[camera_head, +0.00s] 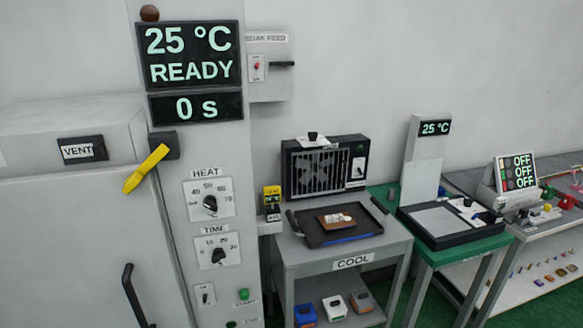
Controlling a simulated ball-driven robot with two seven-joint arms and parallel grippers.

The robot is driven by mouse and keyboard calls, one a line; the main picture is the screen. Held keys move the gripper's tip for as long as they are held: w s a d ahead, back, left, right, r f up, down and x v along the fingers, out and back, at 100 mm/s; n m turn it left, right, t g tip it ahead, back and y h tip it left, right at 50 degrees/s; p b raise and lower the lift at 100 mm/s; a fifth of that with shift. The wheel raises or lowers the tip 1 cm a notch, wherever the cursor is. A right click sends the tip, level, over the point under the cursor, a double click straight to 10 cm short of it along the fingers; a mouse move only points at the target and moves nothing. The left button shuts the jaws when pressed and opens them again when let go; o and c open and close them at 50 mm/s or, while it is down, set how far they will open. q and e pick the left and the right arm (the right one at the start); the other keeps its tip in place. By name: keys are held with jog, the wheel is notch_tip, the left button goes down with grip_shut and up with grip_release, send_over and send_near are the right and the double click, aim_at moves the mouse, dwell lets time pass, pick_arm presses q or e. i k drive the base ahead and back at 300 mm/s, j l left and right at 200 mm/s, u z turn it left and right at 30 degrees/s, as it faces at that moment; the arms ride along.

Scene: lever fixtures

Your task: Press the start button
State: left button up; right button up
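A small round green button (244,294) sits low on the grey control column of the oven, right of a small switch plate (204,294). A small label is by this button, too small to read for certain. Neither of my grippers is in view, and nothing covers the green button.
A yellow lever (146,169) sticks out beside the column. HEAT (210,204) and TIME (218,255) dials sit above the button. The oven door has a black handle (130,291). A COOL cart (297,259) with a black tray (369,229) stands to the right.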

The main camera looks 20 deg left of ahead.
aim_at(244, 294)
jog(key=u, duration=1.1)
